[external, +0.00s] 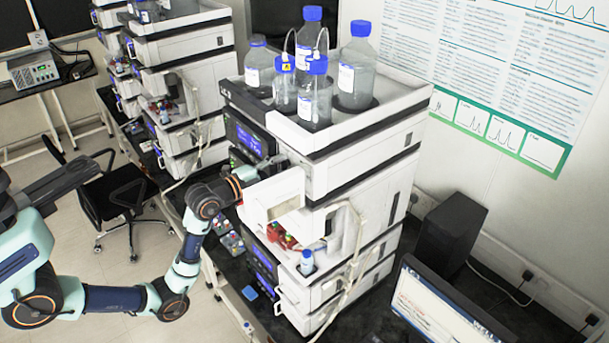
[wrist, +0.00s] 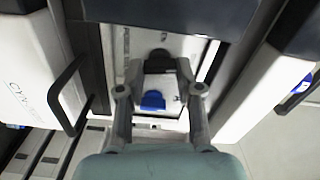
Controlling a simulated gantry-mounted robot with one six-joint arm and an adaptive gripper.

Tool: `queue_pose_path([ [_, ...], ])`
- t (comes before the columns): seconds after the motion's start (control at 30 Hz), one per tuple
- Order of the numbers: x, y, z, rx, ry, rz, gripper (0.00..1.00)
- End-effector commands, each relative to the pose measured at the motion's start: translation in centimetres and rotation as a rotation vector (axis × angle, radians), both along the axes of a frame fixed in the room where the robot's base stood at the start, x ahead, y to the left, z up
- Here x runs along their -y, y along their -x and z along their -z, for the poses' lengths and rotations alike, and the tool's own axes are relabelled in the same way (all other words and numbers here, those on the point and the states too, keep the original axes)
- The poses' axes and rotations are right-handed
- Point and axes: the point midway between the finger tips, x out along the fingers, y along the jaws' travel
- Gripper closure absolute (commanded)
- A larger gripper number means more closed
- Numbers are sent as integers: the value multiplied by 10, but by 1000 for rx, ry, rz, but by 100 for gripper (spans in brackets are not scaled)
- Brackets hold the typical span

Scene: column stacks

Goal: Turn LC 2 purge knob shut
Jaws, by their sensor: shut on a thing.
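The front column stack (external: 345,185) is a tall white instrument tower with dark front panels. My gripper (external: 268,168) reaches its front at the upper module, beside a lit display (external: 248,139). In the wrist view my gripper (wrist: 160,75) has its two fingers around a dark knob (wrist: 160,57), taken to be the purge knob, and is shut on it. A blue part (wrist: 153,101) shows between the fingers, nearer the camera. The knob is hidden behind my gripper in the external view, and its turn angle cannot be read.
An open white door or panel (external: 272,198) sits just below my gripper. Bottles with blue caps (external: 356,72) stand on the tower's top. A black handle (wrist: 68,95) is left of my fingers in the wrist view. A second stack (external: 180,80) stands behind, with a chair (external: 118,190) nearby.

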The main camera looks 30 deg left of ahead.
Motion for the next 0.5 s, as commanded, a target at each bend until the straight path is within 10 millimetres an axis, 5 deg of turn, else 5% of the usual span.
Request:
queue_pose_path([
  [0.5, 0, 0, 2, 59, -189, 0, 100],
])
